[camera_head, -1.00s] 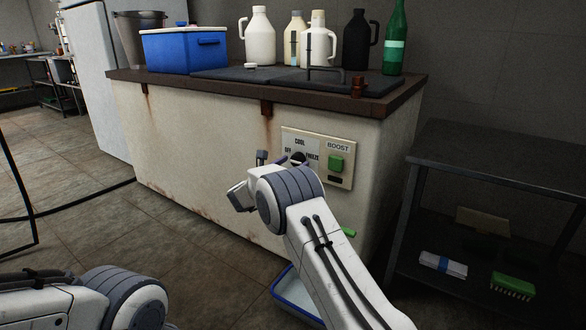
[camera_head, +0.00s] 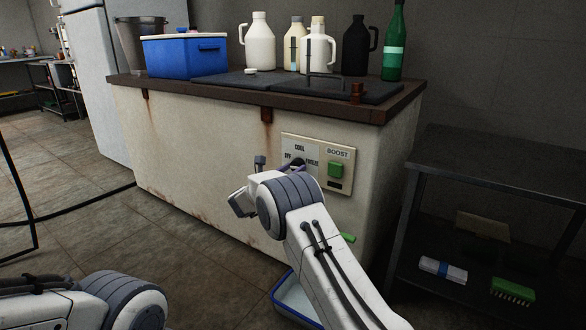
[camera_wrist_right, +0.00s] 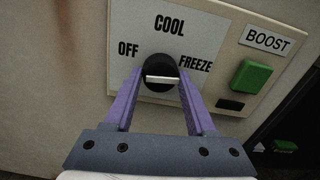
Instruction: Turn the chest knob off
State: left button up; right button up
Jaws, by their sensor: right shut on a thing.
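The black chest knob (camera_wrist_right: 160,70) sits on a white dial plate on the chest's (camera_head: 210,165) front. The plate reads OFF at left, COOL on top and FREEZE at right. My right gripper (camera_wrist_right: 161,82) is shut on the knob, one purple finger on each side. A pale bar shows across the knob between the fingers; I cannot tell which label the knob points to. In the head view, my right wrist covers the lower part of the dial plate and most of the knob (camera_head: 298,163). My left arm shows at the bottom left, its gripper out of view.
A green BOOST button (camera_wrist_right: 251,77) is close right of the dial; it also shows in the head view (camera_head: 336,169). Bottles and a blue cooler (camera_head: 184,56) stand on the chest top. A dark shelf (camera_head: 500,165) is at right, a tray (camera_head: 292,300) below.

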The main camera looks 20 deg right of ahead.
jog(key=n+p, duration=0.2)
jog(key=n, duration=0.2)
jog(key=shift+a+r+p, duration=0.1)
jog(key=shift+r+p, duration=0.05)
jog(key=shift+p, duration=0.2)
jog(key=n+p, duration=0.3)
jog(key=n, duration=0.2)
jog(key=n+p, duration=0.2)
jog(key=n, duration=0.2)
jog(key=shift+n+p, duration=0.3)
jog(key=shift+p, duration=0.1)
jog(key=n+p, duration=0.2)
jog(key=n, duration=0.1)
jog(key=shift+a+n, duration=0.1)
jog(key=shift+n, duration=0.2)
jog(key=n+p, duration=0.1)
jog(key=n, duration=0.2)
jog(key=shift+w+n, duration=0.1)
jog(key=shift+n, duration=0.2)
jog(key=n+p, duration=0.1)
jog(key=n, duration=0.3)
jog(key=shift+n+p, duration=0.3)
jog(key=shift+p, duration=0.1)
jog(key=n+p, duration=0.1)
jog(key=n, duration=0.8)
jog(key=shift+a+n+p, duration=0.1)
jog(key=shift+n+p, duration=0.2)
